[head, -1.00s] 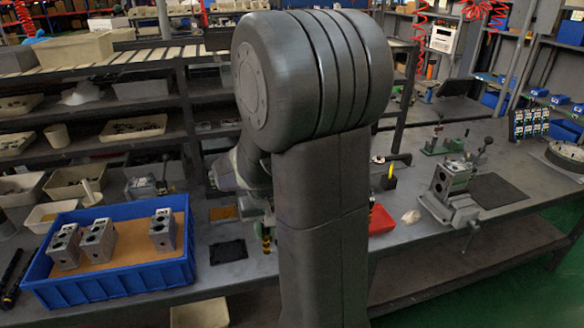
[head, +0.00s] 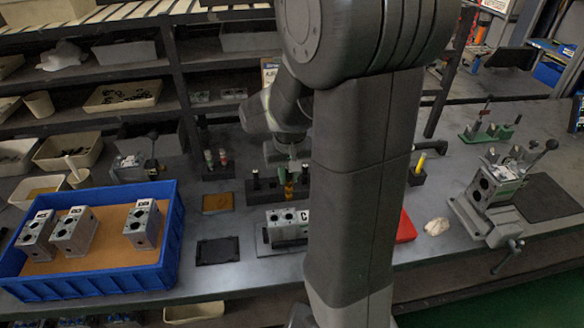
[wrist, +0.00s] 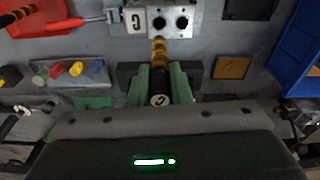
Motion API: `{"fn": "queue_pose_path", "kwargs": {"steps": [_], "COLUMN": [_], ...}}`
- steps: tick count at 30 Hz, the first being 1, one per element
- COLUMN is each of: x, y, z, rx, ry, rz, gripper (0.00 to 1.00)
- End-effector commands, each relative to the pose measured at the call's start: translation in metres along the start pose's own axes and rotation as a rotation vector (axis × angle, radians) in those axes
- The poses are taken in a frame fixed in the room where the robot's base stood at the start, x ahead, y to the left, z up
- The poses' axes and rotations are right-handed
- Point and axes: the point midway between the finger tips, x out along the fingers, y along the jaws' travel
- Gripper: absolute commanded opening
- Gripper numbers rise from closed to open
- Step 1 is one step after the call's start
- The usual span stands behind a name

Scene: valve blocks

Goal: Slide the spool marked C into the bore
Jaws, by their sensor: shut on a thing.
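My gripper (wrist: 160,88) has green fingers shut on a black spool (wrist: 159,80) with gold bands, pointing towards the block in the wrist view. The cap facing the wrist camera has a round mark that looks like a C. In the head view my gripper (head: 288,160) is small, above the gold-banded spool (head: 289,190) at the black rack (head: 262,199). I cannot tell whether the spool is clear of the rack. The metal valve block marked C (head: 287,225) lies in front of the rack; the wrist view shows its two dark bores (wrist: 172,20).
A blue bin (head: 95,283) with three metal blocks stands at left. A red tray (wrist: 40,18) lies beside the C block. Coloured-handled pieces (wrist: 70,70) stand left in the wrist view. A clamped block (head: 490,190) stands right. My arm hides the bench's middle.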

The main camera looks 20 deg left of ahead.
Motion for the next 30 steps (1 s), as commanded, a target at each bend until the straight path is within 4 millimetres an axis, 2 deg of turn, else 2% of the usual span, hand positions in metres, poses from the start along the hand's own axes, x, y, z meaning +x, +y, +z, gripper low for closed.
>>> {"fn": "queue_pose_path", "kwargs": {"steps": [11,30], "x": [0.005,0.056], "y": [0.000,0.000], "z": [0.001,0.007], "rx": [0.000,0.000], "ry": [0.000,0.000], "rz": [0.000,0.000], "gripper": [0.00,0.00]}}
